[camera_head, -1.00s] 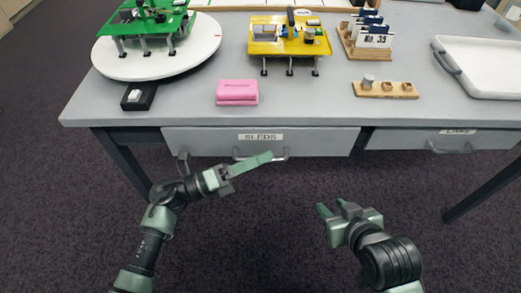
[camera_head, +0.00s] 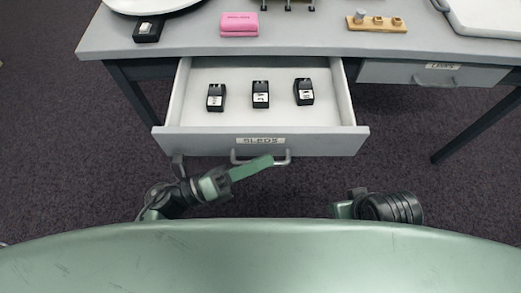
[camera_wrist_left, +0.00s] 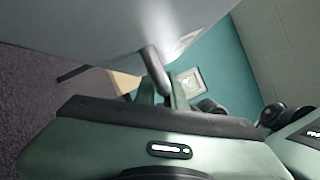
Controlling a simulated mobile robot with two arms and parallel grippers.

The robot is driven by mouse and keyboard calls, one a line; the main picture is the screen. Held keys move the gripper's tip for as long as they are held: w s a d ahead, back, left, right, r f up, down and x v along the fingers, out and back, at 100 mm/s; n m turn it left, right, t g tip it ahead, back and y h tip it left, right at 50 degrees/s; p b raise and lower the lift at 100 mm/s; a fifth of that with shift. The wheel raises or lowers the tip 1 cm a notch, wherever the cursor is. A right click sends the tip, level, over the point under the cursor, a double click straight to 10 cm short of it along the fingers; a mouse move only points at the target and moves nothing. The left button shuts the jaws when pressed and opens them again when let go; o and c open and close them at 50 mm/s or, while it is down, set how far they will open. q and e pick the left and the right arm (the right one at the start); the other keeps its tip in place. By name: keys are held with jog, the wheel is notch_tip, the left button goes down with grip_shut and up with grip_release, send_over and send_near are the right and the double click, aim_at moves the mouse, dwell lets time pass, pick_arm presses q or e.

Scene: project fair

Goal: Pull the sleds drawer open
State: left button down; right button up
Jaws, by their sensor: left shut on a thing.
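The sleds drawer (camera_head: 210,143) is pulled out from under the table, its label on the front panel. Several black sleds with white labels, three in all, lie spaced apart inside: left (camera_head: 216,97), middle (camera_head: 261,94) and right (camera_head: 304,91). My left gripper (camera_head: 262,162) is shut on the drawer's bar handle (camera_head: 284,160). In the left wrist view the fingers (camera_wrist_left: 163,92) close around the dark handle bar (camera_wrist_left: 154,68). My right gripper is mostly hidden behind my own green body; only part of its wrist shows at the lower right.
A second drawer (camera_head: 400,72) to the right is closed. On the table (camera_head: 300,42) are a pink block (camera_head: 239,30), a wooden peg holder (camera_head: 377,26), a small black box (camera_head: 148,30) and a white tray (camera_head: 490,15). Dark carpet lies below.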

pick_arm(q)
jog(key=shift+s, duration=0.4)
jog(key=c, duration=1.8)
grip_release()
jog(key=shift+o, duration=0.2)
jog(key=shift+a, duration=0.1)
jog(key=v, duration=0.7)
jog(key=shift+a, duration=0.35)
jog(key=shift+s+f, duration=0.1)
